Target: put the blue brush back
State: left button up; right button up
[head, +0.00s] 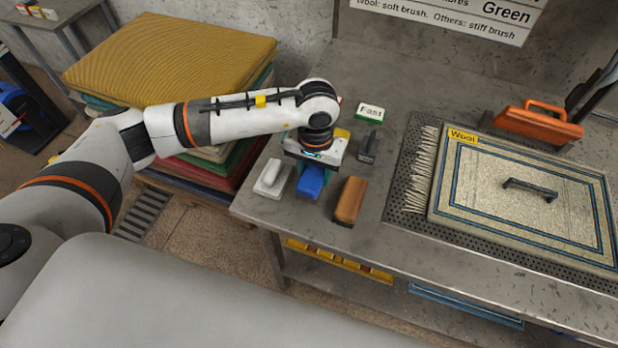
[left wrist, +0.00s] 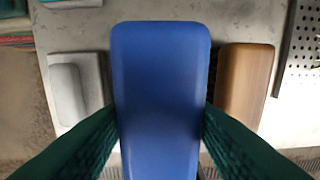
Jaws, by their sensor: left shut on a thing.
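The blue brush (head: 311,183) is at the front left of the metal workbench, and it fills the middle of the left wrist view (left wrist: 158,95). My left gripper (head: 313,169) is shut on it, with a dark green finger on each side in the left wrist view (left wrist: 158,135). Whether the brush touches the bench is unclear. A pale grey brush (head: 272,177) stands to its left and a brown wooden brush (head: 350,201) to its right, both apart from it in the head view. My right gripper is out of view.
A dark brush (head: 368,147) and a "Fast" card (head: 370,112) lie behind. A cream rug (head: 470,205) with a "Wool" tag lies on a perforated mat at right, bearing a dark handled tool (head: 530,189). An orange-handled tool (head: 540,122) stands behind. Folded rugs (head: 170,60) are stacked left.

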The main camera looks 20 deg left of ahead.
pick_arm(q)
jog(key=shift+f, duration=0.7)
notch_tip(320, 180, down, 3)
jog(key=shift+a+f+p, duration=0.1)
jog(key=shift+p, duration=0.5)
jog(key=shift+f, duration=0.2)
jog(key=shift+f+b, duration=0.2)
jog(key=shift+b, duration=0.15)
jog(key=o, duration=0.9)
jog(key=shift+r, duration=0.1)
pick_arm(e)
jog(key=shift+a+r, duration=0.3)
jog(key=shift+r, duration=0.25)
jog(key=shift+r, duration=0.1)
